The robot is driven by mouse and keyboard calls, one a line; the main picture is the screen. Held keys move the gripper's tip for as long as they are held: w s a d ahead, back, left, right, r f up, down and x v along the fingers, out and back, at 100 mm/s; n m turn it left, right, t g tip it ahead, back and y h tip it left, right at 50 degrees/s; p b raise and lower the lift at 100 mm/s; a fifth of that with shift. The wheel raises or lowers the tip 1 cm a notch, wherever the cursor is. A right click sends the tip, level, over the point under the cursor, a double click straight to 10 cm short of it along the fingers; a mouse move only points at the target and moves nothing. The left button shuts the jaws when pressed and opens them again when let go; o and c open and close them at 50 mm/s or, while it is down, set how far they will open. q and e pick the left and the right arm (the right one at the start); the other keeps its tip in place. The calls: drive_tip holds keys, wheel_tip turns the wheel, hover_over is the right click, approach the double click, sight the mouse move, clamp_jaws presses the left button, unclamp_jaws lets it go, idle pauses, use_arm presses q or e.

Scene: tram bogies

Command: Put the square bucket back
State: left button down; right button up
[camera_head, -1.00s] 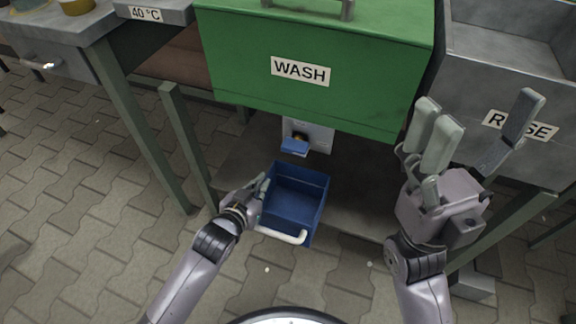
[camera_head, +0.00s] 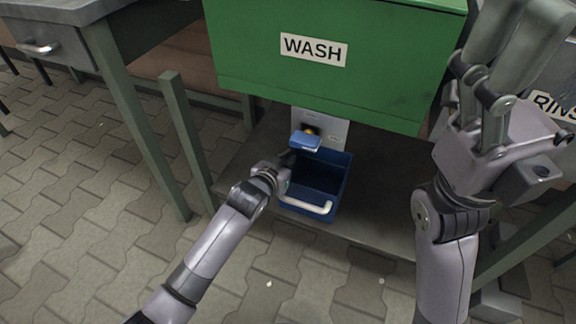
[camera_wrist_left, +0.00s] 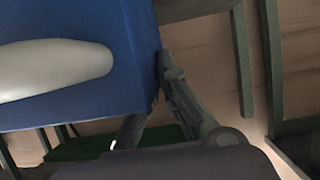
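The square bucket (camera_head: 322,180) is blue with a white bar handle (camera_head: 308,206) on its front. In the head view it sits low under the green WASH tank, just below a blue tap lever (camera_head: 305,141); whether it rests on the low shelf I cannot tell. My left gripper (camera_head: 284,166) is at its left wall. In the left wrist view the bucket's blue face (camera_wrist_left: 120,60) fills the left, with the fingers (camera_wrist_left: 160,105) closed at its edge. My right gripper (camera_head: 510,45) is raised at the upper right, empty, fingers extended, tips partly cut off.
The green WASH tank (camera_head: 400,95) hangs over the bucket. Below is a dark low shelf (camera_head: 385,230). A green table leg (camera_head: 140,130) and a shorter post (camera_head: 185,135) stand left of my left arm. A grey RINSE tank (camera_head: 556,85) is behind my right gripper.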

idle(0.3)
use_arm(q)
drive_tip(key=shift+f, duration=0.15)
drive_tip(key=c, duration=1.8)
unclamp_jaws()
